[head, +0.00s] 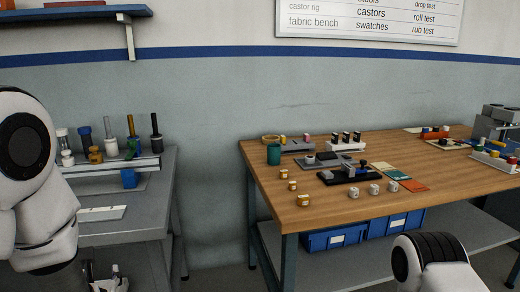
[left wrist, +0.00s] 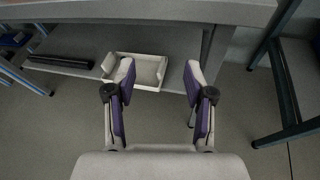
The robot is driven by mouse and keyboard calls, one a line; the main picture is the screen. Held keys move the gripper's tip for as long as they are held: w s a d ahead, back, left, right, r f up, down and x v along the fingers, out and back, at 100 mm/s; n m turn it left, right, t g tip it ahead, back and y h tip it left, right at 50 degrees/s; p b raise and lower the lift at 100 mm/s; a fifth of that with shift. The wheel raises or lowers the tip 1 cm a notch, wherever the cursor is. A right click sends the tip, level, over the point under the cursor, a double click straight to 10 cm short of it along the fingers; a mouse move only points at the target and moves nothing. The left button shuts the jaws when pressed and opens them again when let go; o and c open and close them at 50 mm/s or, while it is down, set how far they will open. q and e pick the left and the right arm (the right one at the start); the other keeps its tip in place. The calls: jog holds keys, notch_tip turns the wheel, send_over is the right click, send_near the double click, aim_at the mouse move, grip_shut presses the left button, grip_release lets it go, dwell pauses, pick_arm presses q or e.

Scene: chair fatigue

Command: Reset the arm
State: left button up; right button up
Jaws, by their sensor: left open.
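My left arm comes in at the left edge of the head view. The tip of my left gripper (head: 106,282) shows at the bottom, low in front of the grey bench. In the left wrist view the left gripper (left wrist: 160,78) is open, its two purple-lined fingers wide apart with nothing between them. Behind the fingers, a white open tray (left wrist: 151,59) sits on the lower shelf under the bench. Part of my right arm shows at the lower right of the head view; its gripper is out of view.
The wooden table (head: 410,160) carries small jars, fixtures and colour swatches. Blue bins (head: 335,237) sit beneath it. A floor gap separates bench and table. A dark roll (left wrist: 62,64) lies on the lower shelf.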

pick_arm(q)
jog(key=s+d+f+m+g+h, duration=0.1)
jog(key=s+f+m+g, duration=0.15)
jog(key=f, duration=0.65)
jog(key=s+f+m+g+h, duration=0.1)
jog(key=s+f+m+g, duration=0.15)
jog(key=f, duration=0.55)
jog(key=s+d+f+m+g+h, duration=0.35)
jog(key=s+f+m, duration=0.6)
jog(key=m, duration=0.75)
jog(key=s+d+f+m+g+h, duration=0.2)
jog(key=s+d+f+m+g, duration=0.35)
jog(key=s+m, duration=0.9)
notch_tip(320, 180, up, 18)
jog(key=w+a+m+t+p, duration=0.1)
jog(key=w+m+p, duration=0.1)
jog(key=p, duration=1.8)
jog(key=shift+w+a+r+m, duration=0.2)
jog(key=shift+w+m, duration=0.15)
jog(key=shift+m, duration=0.3)
jog(key=shift+y, duration=0.25)
